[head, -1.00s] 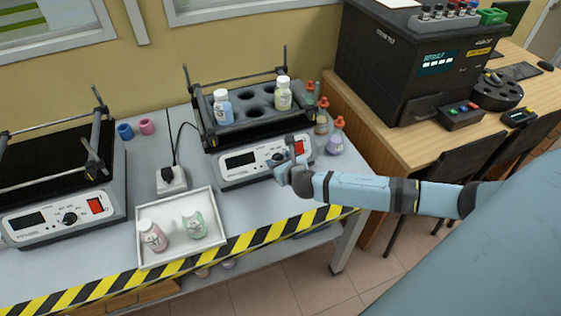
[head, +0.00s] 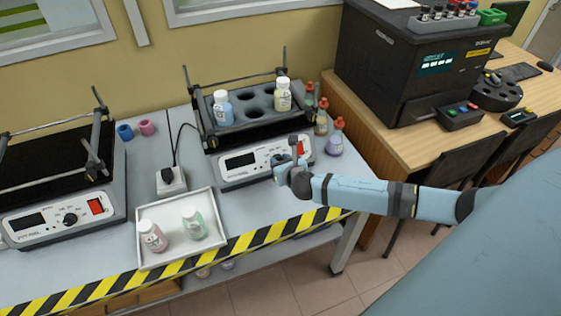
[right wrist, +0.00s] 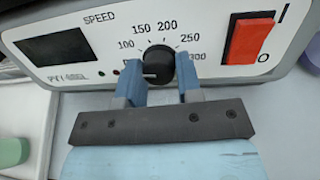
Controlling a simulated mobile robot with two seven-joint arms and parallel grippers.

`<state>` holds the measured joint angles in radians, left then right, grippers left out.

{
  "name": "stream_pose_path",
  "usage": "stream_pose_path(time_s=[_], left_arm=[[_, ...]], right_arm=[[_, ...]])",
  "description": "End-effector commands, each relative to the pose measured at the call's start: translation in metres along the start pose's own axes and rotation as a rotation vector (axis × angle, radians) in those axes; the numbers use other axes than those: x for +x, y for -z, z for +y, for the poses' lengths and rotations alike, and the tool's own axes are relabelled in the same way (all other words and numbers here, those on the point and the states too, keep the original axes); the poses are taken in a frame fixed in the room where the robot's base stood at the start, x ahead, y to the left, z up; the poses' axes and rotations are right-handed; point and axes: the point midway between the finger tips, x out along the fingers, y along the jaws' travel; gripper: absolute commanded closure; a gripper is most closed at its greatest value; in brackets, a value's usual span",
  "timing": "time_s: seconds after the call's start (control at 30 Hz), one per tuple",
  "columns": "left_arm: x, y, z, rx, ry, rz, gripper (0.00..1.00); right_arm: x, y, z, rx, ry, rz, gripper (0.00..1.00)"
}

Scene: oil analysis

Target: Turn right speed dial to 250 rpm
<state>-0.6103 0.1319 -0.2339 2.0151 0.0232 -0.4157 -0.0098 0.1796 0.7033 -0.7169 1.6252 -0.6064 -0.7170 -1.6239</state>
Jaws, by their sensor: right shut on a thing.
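The right stirrer's speed dial (right wrist: 159,65) is a round black knob on a white front panel, with marks from 100 to 300 around it in the right wrist view. A small pale line shows at its lower left. My right gripper (right wrist: 161,78) has one finger on each side of the knob and is shut on it. In the head view my right gripper (head: 288,168) is at the front of the right machine (head: 241,161) and hides most of the dial. The display (right wrist: 60,48) is dark, with no readable number. My left gripper is out of view.
A red power switch (right wrist: 249,37) sits just right of the dial. Bottles stand in the rack above the machine, and red-capped bottles (head: 335,140) stand to its right. A white tray (head: 146,212) with two bottles lies to the left. A second machine (head: 60,222) stands at far left.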

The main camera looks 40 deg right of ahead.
Motion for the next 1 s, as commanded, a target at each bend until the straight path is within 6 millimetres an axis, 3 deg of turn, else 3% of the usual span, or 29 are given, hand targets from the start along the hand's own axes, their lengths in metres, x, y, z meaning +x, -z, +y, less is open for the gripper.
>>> stream_pose_path(time_s=[1.0], left_arm=[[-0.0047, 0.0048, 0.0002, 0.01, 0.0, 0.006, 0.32]], right_arm=[[0.0, -0.0005, 0.0026, 0.936, 0.1, -0.067, 0.91]])
